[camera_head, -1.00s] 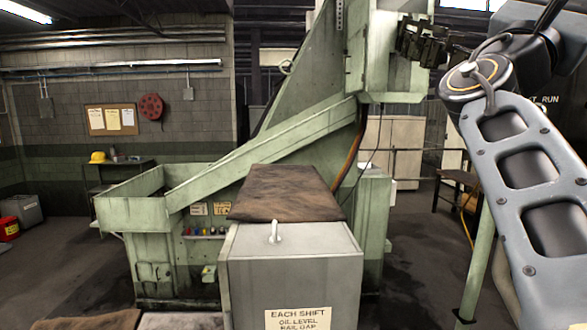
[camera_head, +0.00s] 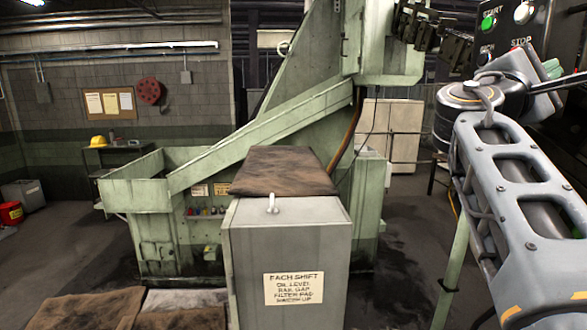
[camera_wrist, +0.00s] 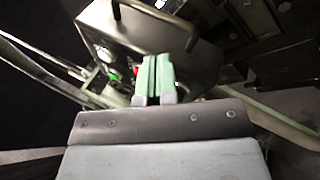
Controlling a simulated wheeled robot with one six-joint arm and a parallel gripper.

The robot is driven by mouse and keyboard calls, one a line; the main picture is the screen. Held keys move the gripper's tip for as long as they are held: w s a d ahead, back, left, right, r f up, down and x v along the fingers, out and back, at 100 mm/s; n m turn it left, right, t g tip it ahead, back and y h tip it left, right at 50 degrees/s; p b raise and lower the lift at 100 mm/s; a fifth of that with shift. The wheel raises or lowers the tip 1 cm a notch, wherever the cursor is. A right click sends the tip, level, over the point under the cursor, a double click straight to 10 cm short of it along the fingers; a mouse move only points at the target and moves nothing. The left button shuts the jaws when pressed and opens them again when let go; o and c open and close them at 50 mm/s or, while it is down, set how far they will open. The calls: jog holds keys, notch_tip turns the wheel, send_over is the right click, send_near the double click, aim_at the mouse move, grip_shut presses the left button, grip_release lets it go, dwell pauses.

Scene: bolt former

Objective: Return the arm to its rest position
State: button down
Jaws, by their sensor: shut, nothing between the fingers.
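My arm (camera_head: 510,190) fills the right side of the head view, bent at a round joint, with its upper part close in front of the dark control panel (camera_head: 530,25). My gripper (camera_wrist: 156,70) shows in the wrist view as two green fingers side by side, shut with nothing between them. The panel box (camera_wrist: 150,40) lies beyond the fingertips, with a green button (camera_wrist: 112,76) and a red one partly behind the fingers. I cannot tell the distance from fingertips to panel.
A green machine (camera_head: 155,225) with a sloping chute stands centre left. A grey cabinet (camera_head: 290,235) with a brown mat (camera_head: 285,172) on top stands in front. A green post (camera_head: 453,265) stands beside my arm. Brown mats (camera_head: 85,310) lie on the floor at lower left.

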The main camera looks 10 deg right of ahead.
jog(key=w+a+f+m+t+y, duration=0.15)
jog(key=f+y, duration=0.25)
jog(key=f, duration=0.5)
jog(key=w+a+f+m+y, duration=0.2)
jog(key=f+y, duration=0.2)
jog(key=f, duration=0.6)
jog(key=w+a+f+m+y, duration=0.15)
jog(key=f+y, duration=0.25)
jog(key=f, duration=0.5)
jog(key=s+a+f+m+y, duration=0.1)
jog(key=s+a+f+y, duration=0.1)
jog(key=a+f, duration=0.4)
jog(key=s+a+f+m+g+y, duration=0.1)
jog(key=s+a+f+y, duration=0.2)
jog(key=a+f, duration=0.4)
jog(key=s+a+f+y+b, duration=0.1)
jog(key=s+a+f+y, duration=0.1)
jog(key=a+f+y, duration=0.2)
jog(key=a+f, duration=0.3)
jog(key=f, duration=0.2)
jog(key=shift+s+m+g+y, duration=0.15)
jog(key=shift+m+g+y, duration=0.15)
jog(key=shift+m+g, duration=0.1)
